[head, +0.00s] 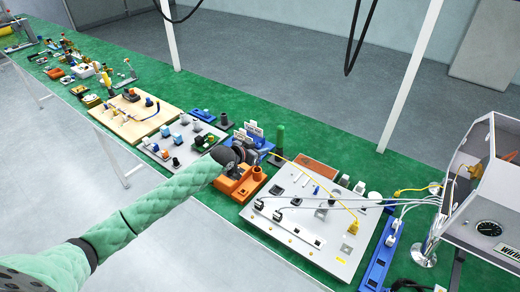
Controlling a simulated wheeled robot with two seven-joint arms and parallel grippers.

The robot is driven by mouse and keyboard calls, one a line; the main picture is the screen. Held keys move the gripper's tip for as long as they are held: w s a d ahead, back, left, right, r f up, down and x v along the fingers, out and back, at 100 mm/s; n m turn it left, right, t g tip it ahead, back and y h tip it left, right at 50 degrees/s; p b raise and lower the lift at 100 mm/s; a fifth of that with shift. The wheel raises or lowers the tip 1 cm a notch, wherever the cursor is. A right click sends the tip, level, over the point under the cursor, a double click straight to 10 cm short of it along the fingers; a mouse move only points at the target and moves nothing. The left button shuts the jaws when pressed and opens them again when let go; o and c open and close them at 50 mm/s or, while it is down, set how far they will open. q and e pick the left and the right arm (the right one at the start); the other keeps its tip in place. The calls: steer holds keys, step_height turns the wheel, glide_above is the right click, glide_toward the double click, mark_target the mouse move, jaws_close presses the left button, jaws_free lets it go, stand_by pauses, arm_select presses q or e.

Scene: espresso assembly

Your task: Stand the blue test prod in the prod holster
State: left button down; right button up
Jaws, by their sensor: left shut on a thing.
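My left gripper (243,154) reaches in from the left on a green-sleeved arm and is over the bench, above and touching or nearly touching an orange block (231,189). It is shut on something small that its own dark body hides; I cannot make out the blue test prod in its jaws. The orange block may be the prod holster, but its openings are mostly covered by the gripper. My right gripper is not in view.
A grey panel (300,240) with cables and sockets lies right of the orange block. A blue rack (262,144) and a green cylinder (280,138) stand behind. A grey board (180,158) with small parts lies left. A cabinet (485,185) stands at right.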

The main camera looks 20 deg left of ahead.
arm_select(q)
steer(key=shift+f+b, duration=1.1)
steer(key=shift+f, duration=1.25)
stand_by(0.6)
steer(key=shift+f, duration=0.3)
stand_by(1.0)
steer(key=c, duration=1.1)
jaws_free()
steer(key=shift+s+r, duration=0.1)
steer(key=shift+s+a+r+p, duration=0.2)
steer(key=shift+s+p, duration=0.05)
steer(key=shift+p, duration=0.15)
steer(key=shift+p+v, duration=1.45)
steer(key=shift+v, duration=1.1)
